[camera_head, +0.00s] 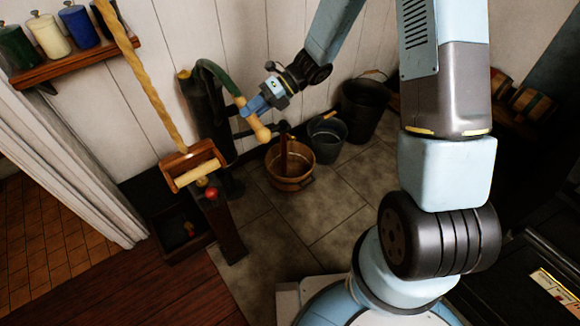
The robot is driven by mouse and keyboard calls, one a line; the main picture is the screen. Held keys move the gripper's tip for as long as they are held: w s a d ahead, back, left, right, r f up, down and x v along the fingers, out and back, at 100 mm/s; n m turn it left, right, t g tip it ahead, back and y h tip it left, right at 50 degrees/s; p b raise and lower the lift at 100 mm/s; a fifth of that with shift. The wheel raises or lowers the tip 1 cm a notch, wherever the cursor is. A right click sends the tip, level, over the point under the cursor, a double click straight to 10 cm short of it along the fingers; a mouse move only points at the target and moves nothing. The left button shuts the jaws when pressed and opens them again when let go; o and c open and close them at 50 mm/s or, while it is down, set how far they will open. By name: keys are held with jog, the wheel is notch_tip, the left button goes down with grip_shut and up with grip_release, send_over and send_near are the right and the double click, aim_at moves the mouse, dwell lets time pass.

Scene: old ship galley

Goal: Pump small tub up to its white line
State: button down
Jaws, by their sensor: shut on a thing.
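A dark hand pump (203,108) stands against the white wall, with a green curved lever (219,76) ending in a pale wooden grip (261,131). My gripper (250,108) is shut on the pump lever, just above the wooden grip. A small wooden tub (291,184) stands on the floor tiles below and to the right of the pump. An upright brown piece shows inside the tub. I cannot make out a white line or the water level in it.
A grey bucket (328,153) and a larger dark bucket (365,97) stand right of the tub. A shelf (75,63) holds jars. Tiled floor (330,205) in front of the tub is clear.

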notch_tip(320, 180, down, 9)
jog(key=n+t+y, duration=0.1)
jog(key=n, duration=0.1)
jog(key=shift+w+a+f+t, duration=0.15)
jog(key=shift+w+a+t, duration=0.05)
jog(key=shift+a+t, duration=0.1)
jog(key=w+a+f+n+t+y, duration=0.1)
jog(key=w+a+f+n+y, duration=0.1)
jog(key=f, duration=0.6)
jog(key=shift+w+f+n, duration=0.2)
jog(key=shift+w+n, duration=0.3)
jog(key=shift+w, duration=0.4)
jog(key=shift+a, duration=0.1)
